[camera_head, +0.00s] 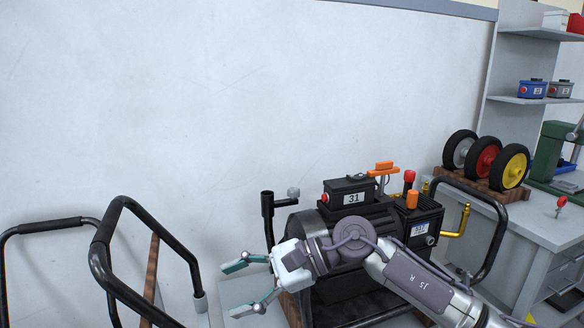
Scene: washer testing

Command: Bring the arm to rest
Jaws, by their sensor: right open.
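My right arm (418,284) comes in from the lower right and reaches left, in front of a dark machine (425,212) with a box numbered 31 on top. My right gripper (233,290) points left at the end of it. Its two teal-tipped fingers are spread apart with nothing between them. The gripper hangs in front of the left side of the machine. It hides part of the machine's lower left. My left arm and gripper are not in view.
Black tubular rails (108,262) stand at the lower left, near the gripper's fingertips. A black handle (492,215) rises right of the machine. A bench (540,222) at the right holds several wheels (487,160). Shelves (540,100) hold small boxes. The white wall behind is bare.

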